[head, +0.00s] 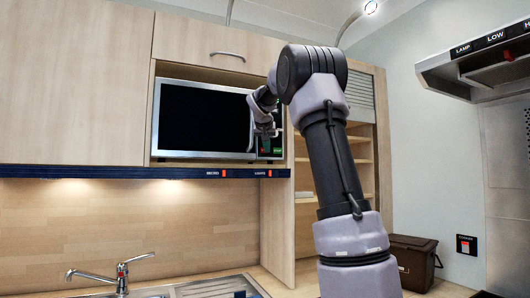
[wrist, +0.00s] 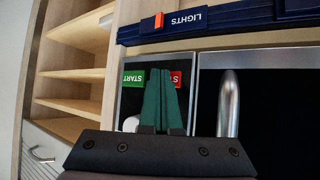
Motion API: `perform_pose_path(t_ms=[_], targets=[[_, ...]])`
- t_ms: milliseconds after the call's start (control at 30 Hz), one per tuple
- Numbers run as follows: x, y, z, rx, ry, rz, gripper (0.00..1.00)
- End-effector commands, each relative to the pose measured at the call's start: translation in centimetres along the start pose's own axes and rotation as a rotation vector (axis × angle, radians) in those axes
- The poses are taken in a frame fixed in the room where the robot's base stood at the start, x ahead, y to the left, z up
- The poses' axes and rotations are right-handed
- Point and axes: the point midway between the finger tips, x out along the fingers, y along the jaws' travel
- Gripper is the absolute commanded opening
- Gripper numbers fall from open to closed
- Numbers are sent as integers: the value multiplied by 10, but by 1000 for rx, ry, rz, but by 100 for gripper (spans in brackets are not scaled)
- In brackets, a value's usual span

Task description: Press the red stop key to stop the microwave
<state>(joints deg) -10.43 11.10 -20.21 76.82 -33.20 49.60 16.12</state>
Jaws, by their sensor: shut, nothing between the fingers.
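The microwave (head: 202,118) sits in a cabinet niche, its dark door shut and its control panel on the right. In the wrist view, which looks turned over, the red stop key (wrist: 176,79) shows beside the green START key (wrist: 133,77). My gripper (wrist: 163,76) is shut and empty. Its dark green fingers cover part of the red key and its label. I cannot tell whether the fingertips touch the panel. In the head view my gripper (head: 265,131) is in front of the panel, and the green key (head: 278,150) shows just below it.
The microwave's upright metal handle (wrist: 228,105) is close beside my fingers. A pale knob (wrist: 130,124) is partly hidden behind the gripper. A dark rail with a LIGHTS switch (wrist: 178,20) runs under the microwave. Open shelves (wrist: 75,62) are to the side.

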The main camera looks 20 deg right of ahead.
Motion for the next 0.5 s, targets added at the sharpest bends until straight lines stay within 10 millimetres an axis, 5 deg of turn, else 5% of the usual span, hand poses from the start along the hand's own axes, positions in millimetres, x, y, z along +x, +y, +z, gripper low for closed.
perform_pose_path(t_ms=[500], targets=[[-10, 7, 8, -1, 0, 0, 0]])
